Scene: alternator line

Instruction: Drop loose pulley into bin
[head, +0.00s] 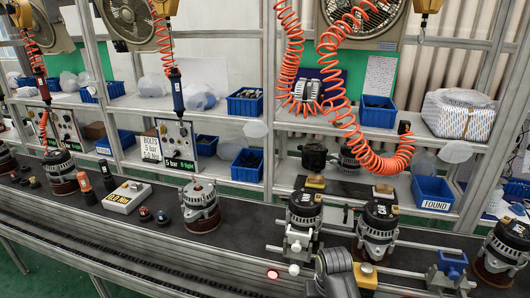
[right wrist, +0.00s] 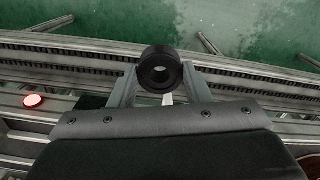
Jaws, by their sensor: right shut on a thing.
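The loose pulley (right wrist: 160,53) is a black ring with a round hole. In the right wrist view it sits between the two grey fingers of my right gripper (right wrist: 160,82), which is shut on it. The pulley is above the conveyor's edge rail, with green floor beyond. In the head view my right arm comes in at the bottom centre, and I cannot make out the pulley there. A blue bin (head: 433,187) labelled FOUND stands at the right behind the belt, apart from my arm. My left gripper is not in view.
Alternators (head: 201,207) stand along the dark conveyor (head: 250,216), several near my right arm. A white clamp fixture (head: 296,243) is just left of the arm. Other blue bins (head: 245,103) are on the rack shelves. Orange coiled hoses (head: 345,105) hang over the right side.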

